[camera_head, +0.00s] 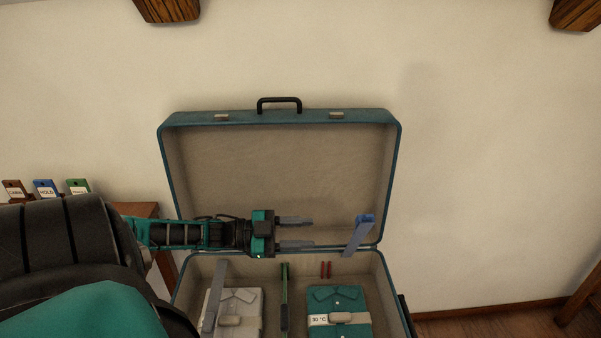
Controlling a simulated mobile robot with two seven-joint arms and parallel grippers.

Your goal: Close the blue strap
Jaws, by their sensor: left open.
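An open teal suitcase (280,118) stands with its lid upright against the wall. A blue strap (358,236) stands raised at the right of the hinge line, its bright blue end up and tilted to the right. My left gripper (312,233) is open and empty, its two grey fingers pointing right toward the strap, a short gap to the left of it. A grey strap (213,298) lies at the left over a folded grey shirt (240,303). A folded teal shirt (338,300) with a white label lies at the right, below the blue strap. My right gripper is not in view.
A green strap (284,300) runs down the middle of the case, with two small red items (326,269) to its right. Colored tags (46,188) stand on a wooden surface at the left. The wall to the right is bare.

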